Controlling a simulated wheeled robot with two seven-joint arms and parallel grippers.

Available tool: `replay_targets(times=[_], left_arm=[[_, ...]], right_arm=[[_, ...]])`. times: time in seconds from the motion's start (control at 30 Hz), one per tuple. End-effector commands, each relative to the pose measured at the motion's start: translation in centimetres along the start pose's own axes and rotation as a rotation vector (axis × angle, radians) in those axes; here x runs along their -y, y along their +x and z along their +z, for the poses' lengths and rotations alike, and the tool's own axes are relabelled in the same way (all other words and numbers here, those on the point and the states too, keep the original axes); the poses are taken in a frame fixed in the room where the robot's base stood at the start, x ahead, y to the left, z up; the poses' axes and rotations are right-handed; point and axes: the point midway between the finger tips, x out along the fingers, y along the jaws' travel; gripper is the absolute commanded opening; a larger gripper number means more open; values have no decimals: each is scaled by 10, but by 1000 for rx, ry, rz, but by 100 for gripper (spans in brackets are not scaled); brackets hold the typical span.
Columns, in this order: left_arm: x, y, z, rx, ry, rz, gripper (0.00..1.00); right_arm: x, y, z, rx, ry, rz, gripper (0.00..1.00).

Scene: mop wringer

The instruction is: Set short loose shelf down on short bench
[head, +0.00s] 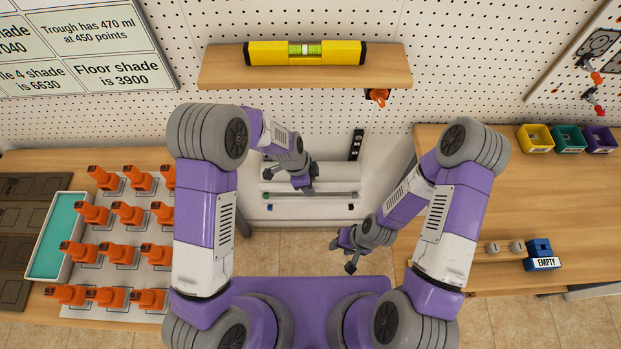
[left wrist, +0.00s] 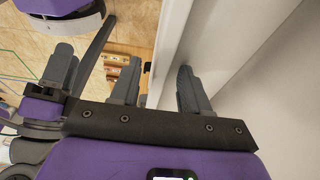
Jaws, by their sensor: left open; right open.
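A wooden board shelf (head: 225,68) is on the pegboard wall at the top, with a yellow level on it; I cannot tell whether it is loose. Two wooden benches show: one at the left (head: 150,335) and one at the right (head: 450,265). I cannot tell which is the short one. My left gripper (head: 303,183) is open in front of a white unit between the benches. In the left wrist view the fingers (left wrist: 158,85) are apart, with a pale panel edge behind or between them. My right gripper (head: 346,252) is open and empty, left of the right bench.
The white unit (head: 310,212) stands low between the benches. Several orange devices (head: 128,212) and a teal tray (head: 48,245) crowd the left bench. The right bench holds coloured bins (head: 535,138) and a blue block marked EMPTY (head: 541,256); its middle is clear.

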Motion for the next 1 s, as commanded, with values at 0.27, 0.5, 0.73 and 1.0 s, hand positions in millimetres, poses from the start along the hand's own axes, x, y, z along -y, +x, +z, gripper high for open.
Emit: replay_targets(times=[0.27, 0.5, 0.73, 1.0], left_arm=[[0, 0, 0, 0, -1, -1, 32], [0, 0, 0, 0, -1, -1, 0], [0, -1, 0, 0, -1, -2, 0], [0, -7, -2, 0, 1, -2, 0]], right_arm=[[0, 0, 0, 0, 0, 0, 43], [0, 0, 0, 0, 0, 0, 43], [0, 0, 0, 0, 0, 0, 43], [1, -4, 0, 0, 0, 0, 43]])
